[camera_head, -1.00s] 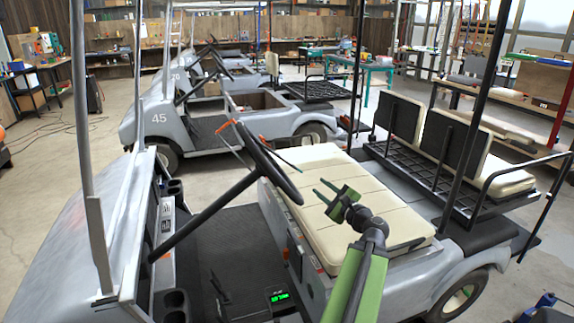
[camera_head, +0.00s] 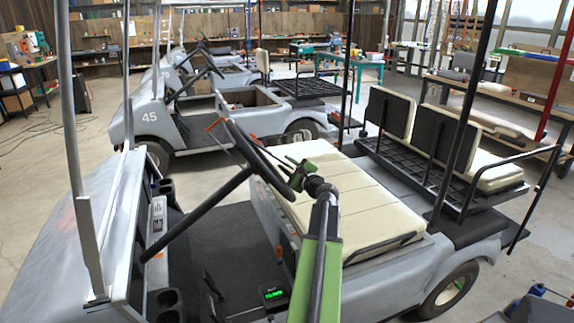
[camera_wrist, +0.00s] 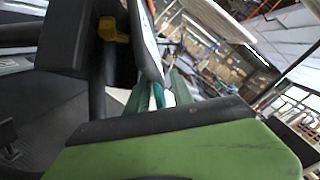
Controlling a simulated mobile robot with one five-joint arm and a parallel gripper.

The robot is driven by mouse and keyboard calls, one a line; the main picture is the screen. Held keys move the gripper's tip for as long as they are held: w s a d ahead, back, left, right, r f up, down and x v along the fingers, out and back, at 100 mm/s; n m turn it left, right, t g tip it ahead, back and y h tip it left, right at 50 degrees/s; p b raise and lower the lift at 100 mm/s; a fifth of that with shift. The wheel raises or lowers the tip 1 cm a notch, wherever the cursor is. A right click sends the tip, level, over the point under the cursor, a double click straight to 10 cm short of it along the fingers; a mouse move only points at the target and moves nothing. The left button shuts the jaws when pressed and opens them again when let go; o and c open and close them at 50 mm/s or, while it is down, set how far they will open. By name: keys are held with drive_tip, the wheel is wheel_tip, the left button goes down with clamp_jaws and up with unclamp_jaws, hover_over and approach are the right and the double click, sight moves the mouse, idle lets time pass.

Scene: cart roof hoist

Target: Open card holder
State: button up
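My gripper (camera_head: 290,168) is just behind the steering wheel's (camera_head: 262,160) right rim, above the seat, its fingers pointing up and left. The fingers look apart with nothing between them. In the wrist view, the green fingers (camera_wrist: 160,98) reach away from me, partly covered by my own green and black link. A dark box-like part with a yellow tab (camera_wrist: 114,30) fills the upper left of that view, close to the fingers. It may be the card holder; I cannot tell for sure, nor whether it is open or shut.
The cream seat (camera_head: 340,195) lies under and right of my gripper. A roof post (camera_head: 75,150) rises at the left and another (camera_head: 465,110) at the right. A second cart (camera_head: 190,125) stands behind.

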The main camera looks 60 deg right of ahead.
drive_tip(key=shift+w+d, duration=0.1)
drive_tip(key=shift+w, duration=0.2)
clamp_jaws()
idle(1.3)
